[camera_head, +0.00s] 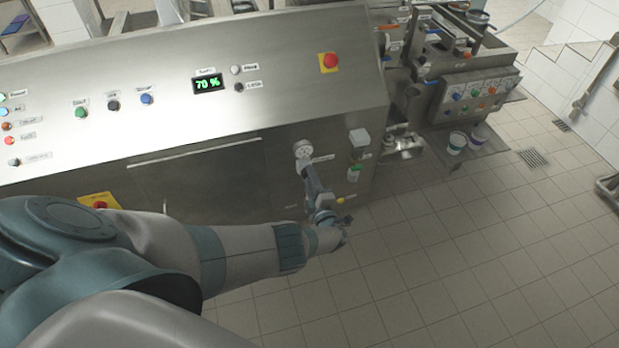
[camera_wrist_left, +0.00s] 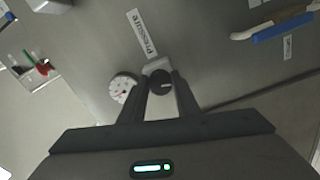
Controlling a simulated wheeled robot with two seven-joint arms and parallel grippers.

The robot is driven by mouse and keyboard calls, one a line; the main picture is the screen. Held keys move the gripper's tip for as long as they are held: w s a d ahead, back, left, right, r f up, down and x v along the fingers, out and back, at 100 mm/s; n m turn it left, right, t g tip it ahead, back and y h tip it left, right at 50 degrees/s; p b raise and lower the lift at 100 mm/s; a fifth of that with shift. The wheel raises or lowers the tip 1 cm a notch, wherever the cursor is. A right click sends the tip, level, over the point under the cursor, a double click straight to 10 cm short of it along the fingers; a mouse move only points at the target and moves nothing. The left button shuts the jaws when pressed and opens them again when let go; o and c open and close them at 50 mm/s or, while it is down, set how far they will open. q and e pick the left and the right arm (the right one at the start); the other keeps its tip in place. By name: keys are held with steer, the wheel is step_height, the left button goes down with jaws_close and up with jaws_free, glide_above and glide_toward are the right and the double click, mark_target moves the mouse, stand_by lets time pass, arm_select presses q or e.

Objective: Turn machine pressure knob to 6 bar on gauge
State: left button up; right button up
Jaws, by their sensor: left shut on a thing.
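The dark round pressure knob (camera_wrist_left: 161,82) is on the steel machine front, below a label reading "Pressure" (camera_wrist_left: 143,32) in the left wrist view. My left gripper (camera_wrist_left: 161,86) is shut on the knob, with one finger on each side of it. The white round gauge (camera_wrist_left: 122,88) is just left of the fingers; its needle is too small to read. In the head view the gauge (camera_head: 303,149) shows just above the tip of my left gripper (camera_head: 306,169), and the knob is hidden there. My right gripper is not in view.
The sloped control panel (camera_head: 180,60) has several buttons and a green display (camera_head: 208,84) reading 70 %. A red emergency button (camera_head: 330,61) is at its upper right. A blue-and-white handle (camera_wrist_left: 280,28) is right of the knob. Open tiled floor (camera_head: 440,260) lies to the right.

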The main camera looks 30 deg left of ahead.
arm_select(q)
steer(key=shift+m, duration=0.8)
stand_by(0.4)
steer(key=o, duration=1)
steer(key=shift+o, duration=0.2)
steer(key=shift+n, duration=0.5)
